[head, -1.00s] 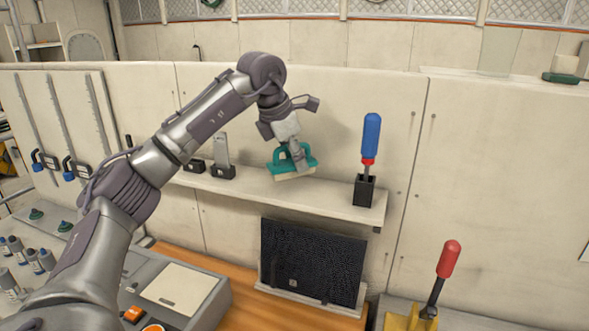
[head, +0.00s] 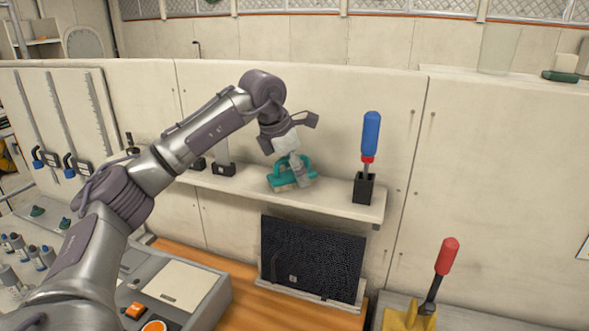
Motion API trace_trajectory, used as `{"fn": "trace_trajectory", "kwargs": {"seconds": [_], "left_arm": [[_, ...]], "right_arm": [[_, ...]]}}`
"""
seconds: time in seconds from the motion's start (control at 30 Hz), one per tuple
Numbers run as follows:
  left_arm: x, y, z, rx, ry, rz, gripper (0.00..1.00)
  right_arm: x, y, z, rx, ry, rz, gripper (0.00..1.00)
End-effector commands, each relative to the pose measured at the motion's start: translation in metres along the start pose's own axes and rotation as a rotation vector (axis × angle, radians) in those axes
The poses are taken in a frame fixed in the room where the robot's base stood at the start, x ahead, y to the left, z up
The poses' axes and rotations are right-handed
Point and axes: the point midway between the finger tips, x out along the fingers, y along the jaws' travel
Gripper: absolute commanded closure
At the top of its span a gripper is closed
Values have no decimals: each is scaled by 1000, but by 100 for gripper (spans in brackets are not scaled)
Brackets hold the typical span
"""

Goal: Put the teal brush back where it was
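The teal brush (head: 280,177) has a teal handle and a pale bristle block. It is at the shelf (head: 330,201), between the small dark holders on the left and the blue-handled tool on the right. My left gripper (head: 299,177) is at the brush handle, with its fingers pointing down. The fingers look closed around the handle, though they partly hide it. The brush is at shelf level; I cannot tell whether its whole underside touches the shelf. My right gripper is not in view.
A blue-handled tool (head: 371,138) stands upright in a black holder right of the brush. A dark textured panel (head: 312,258) stands below the shelf. A red-handled tool (head: 446,257) stands in a yellow base at lower right. Bare shelf lies between brush and blue tool.

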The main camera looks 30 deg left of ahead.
Motion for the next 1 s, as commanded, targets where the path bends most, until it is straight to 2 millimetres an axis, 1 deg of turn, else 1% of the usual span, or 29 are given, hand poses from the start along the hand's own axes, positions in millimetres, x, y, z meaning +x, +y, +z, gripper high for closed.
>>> {"fn": "trace_trajectory", "kwargs": {"seconds": [0.07,0.17,0.27,0.5,0.6,0.7,0.83,1.0], "left_arm": [[-2,0,1,0,-1,0,27],[-10,0,1,0,-3,1,27],[-25,0,1,0,-4,1,27],[-78,0,1,0,-5,2,27],[-97,0,1,0,-4,1,27],[-110,0,1,0,-2,1,27],[-119,0,1,0,0,0,27],[-121,0,1,0,1,0,27]], "right_arm": [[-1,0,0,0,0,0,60],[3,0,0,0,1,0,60],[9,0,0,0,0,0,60],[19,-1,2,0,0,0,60],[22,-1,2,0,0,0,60],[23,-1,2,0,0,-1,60],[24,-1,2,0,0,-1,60],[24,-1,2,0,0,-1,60]]}}
